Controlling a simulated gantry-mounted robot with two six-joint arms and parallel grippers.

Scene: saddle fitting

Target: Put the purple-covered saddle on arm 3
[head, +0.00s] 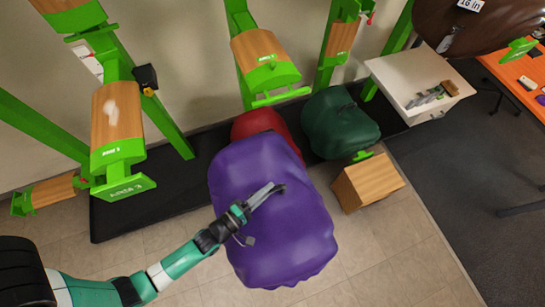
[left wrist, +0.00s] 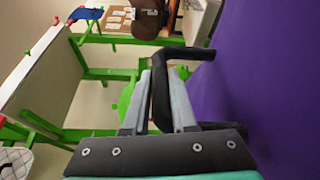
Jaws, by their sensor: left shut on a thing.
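The purple-covered saddle (head: 275,235) is large in the middle of the head view, in front of the red-covered one. Its purple cover (left wrist: 265,80) fills the right side of the left wrist view. My left gripper (head: 265,194) is shut on the saddle, at the near upper face of the cover. In the left wrist view the fingers (left wrist: 160,95) close around a black bar-like part beside the cover. A wooden-topped green arm (head: 117,115) stands at the left, empty; the plate at its front end (head: 125,189) seems to read arm 3. My right gripper is not in view.
A red-covered saddle (head: 262,123) and a green-covered saddle (head: 340,122) sit behind. Other green arms (head: 264,58) with wooden tops line the wall. A wooden block (head: 367,182) and a white cabinet (head: 408,75) are at right. The tiled floor at front left is clear.

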